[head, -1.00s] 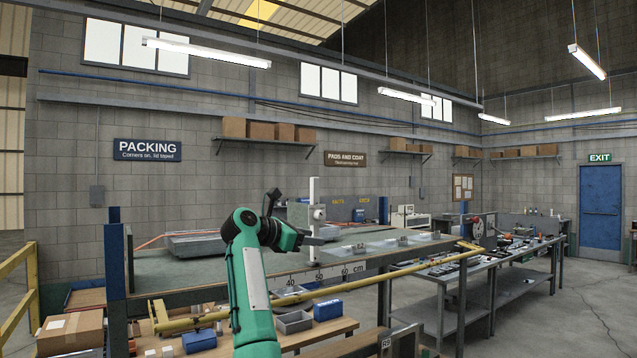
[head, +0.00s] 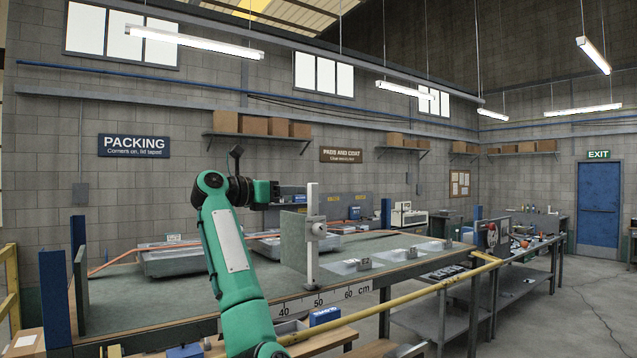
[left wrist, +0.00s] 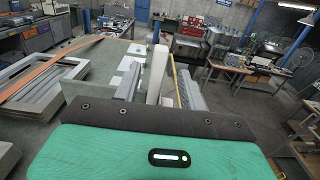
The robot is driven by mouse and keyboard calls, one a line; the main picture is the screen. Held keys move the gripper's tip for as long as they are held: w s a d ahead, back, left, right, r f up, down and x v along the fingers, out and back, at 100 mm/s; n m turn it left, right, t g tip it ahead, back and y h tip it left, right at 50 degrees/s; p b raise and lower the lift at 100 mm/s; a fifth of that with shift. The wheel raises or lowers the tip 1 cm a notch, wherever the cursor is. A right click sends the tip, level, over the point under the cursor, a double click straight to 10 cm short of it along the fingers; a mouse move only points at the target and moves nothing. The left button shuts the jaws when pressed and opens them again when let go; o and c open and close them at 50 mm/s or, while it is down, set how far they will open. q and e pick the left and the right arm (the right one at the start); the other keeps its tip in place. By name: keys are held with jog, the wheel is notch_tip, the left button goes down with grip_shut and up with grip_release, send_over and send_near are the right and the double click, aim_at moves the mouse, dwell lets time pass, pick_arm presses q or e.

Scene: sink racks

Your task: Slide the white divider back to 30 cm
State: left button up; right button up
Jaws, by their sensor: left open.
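The white divider (head: 312,240) is an upright post with a round knob, joined to a grey-green panel (head: 293,238). It stands at the front edge of the long grey-green table (head: 130,296), close to the 50 mark of the centimetre scale (head: 315,301). My left gripper (head: 292,190) is open, raised just left of the upper part of the post. I cannot tell whether they touch. My right gripper is not in view.
Grey trays (head: 172,261) and an orange strip lie on the table left of the panel. A yellow rail (head: 400,306) runs in front. A blue post (head: 54,285) stands at the left end.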

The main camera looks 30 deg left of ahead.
aim_at(317, 190)
pick_arm(q)
jog(key=p+x, duration=0.2)
jog(key=x, duration=0.1)
jog(key=p+x, duration=0.2)
jog(key=x, duration=0.2)
jog(key=shift+w+d+r, duration=0.15)
jog(key=shift+r, duration=0.05)
jog(key=shift+w+d+f, duration=0.15)
jog(key=shift+w, duration=0.45)
jog(key=shift+w+f, duration=0.1)
jog(key=shift+w, duration=0.1)
jog(key=shift+d, duration=0.1)
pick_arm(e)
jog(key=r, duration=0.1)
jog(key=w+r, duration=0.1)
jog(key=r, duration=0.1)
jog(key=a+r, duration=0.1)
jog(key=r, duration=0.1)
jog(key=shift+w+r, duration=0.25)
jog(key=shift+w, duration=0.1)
pick_arm(q)
grip_shut()
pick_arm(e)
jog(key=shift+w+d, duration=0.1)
